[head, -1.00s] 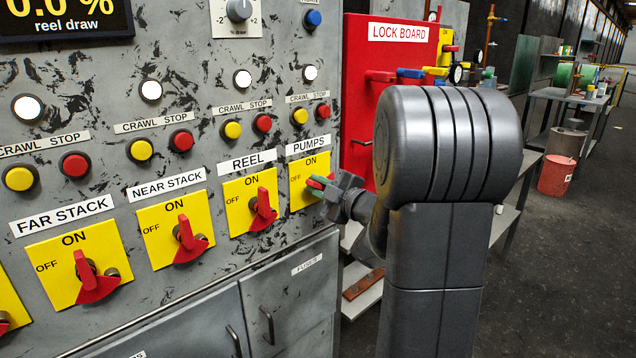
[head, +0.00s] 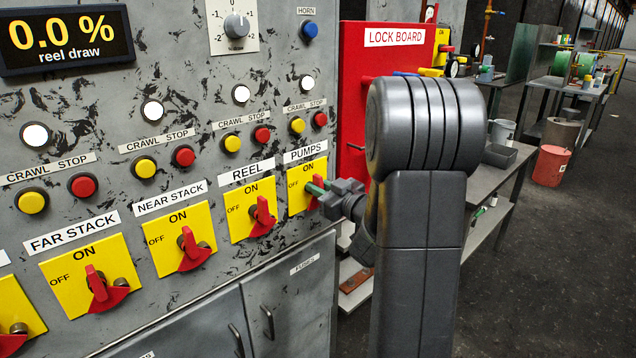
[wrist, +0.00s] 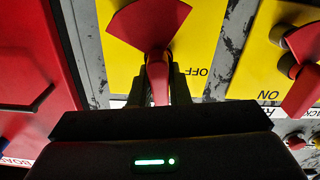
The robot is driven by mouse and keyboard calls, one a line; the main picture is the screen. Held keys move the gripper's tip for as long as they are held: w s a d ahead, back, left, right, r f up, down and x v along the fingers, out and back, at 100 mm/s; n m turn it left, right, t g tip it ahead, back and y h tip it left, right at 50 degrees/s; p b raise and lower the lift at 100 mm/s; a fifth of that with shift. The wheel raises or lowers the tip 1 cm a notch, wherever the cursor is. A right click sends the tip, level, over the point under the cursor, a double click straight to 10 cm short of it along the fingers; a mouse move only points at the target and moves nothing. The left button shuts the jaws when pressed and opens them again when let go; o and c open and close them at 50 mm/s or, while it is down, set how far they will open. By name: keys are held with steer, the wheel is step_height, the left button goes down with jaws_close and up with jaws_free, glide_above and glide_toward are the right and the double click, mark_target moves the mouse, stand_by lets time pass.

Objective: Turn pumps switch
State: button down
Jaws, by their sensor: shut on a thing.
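The pumps switch is a red handle on a yellow plate (head: 307,172) marked ON and OFF, at the right end of the row of switches in the head view. My gripper (head: 317,188) is at this switch, and its green-tipped fingers partly hide the handle. In the wrist view the red handle (wrist: 158,82) stands between the two dark fingers of my gripper (wrist: 160,88), which are shut on it. Its wider red part (wrist: 150,24) lies against the yellow plate. The exact angle of the handle is hard to tell.
The reel switch (head: 262,216) is close on the left, with near stack (head: 192,250) and far stack (head: 104,291) beyond. The red lock board (head: 350,130) stands right behind my arm. A cabinet with handles (head: 290,290) is below. The floor at right is open.

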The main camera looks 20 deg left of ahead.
steer(key=shift+w+m+p, duration=0.1)
steer(key=shift+m+p, duration=0.25)
steer(key=shift+m, duration=0.45)
steer(key=shift+f, duration=0.1)
steer(key=c, duration=1.4)
jaws_free()
steer(key=shift+d, duration=0.15)
steer(key=b+v, duration=0.1)
steer(key=v, duration=1.2)
steer(key=shift+d, duration=0.3)
steer(key=shift+a, duration=0.15)
